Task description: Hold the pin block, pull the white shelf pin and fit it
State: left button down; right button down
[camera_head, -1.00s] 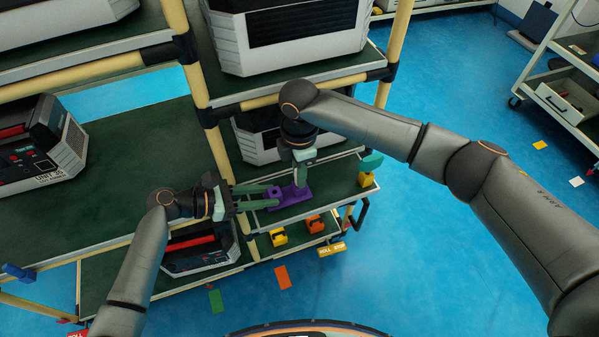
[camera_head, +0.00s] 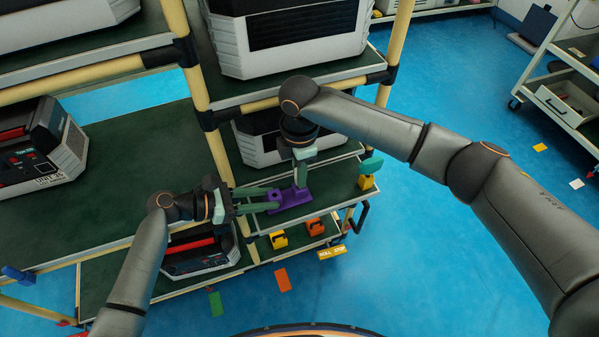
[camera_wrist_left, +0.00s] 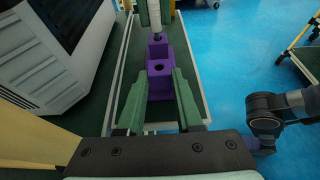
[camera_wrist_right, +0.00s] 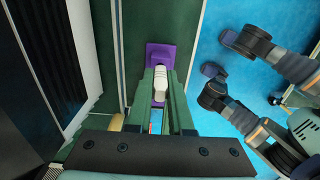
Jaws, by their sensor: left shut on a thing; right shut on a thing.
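The purple pin block (camera_head: 291,197) sits on the green shelf near its front edge. My left gripper (camera_head: 272,199) reaches it from the left and is shut on it; in the left wrist view the fingers flank the near part of the block (camera_wrist_left: 160,88), which has a dark open hole on top. My right gripper (camera_head: 301,180) comes down from above, shut on the white shelf pin (camera_wrist_right: 160,82). The pin also shows upright in the left wrist view (camera_wrist_left: 156,24), over the far part of the block. I cannot tell whether its lower end is in the block.
A green-topped yellow piece (camera_head: 367,172) stands at the shelf's right end. A yellow piece (camera_head: 278,239) and an orange piece (camera_head: 315,227) lie on the lower level. Grey-white units stand behind, close to my right gripper. A yellow post (camera_head: 218,150) rises behind my left gripper.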

jog(key=shift+r, duration=0.2)
dwell(0.4)
jog(key=shift+r, duration=1.6)
pick_arm(q)
jog(key=c, duration=0.5)
grip_release()
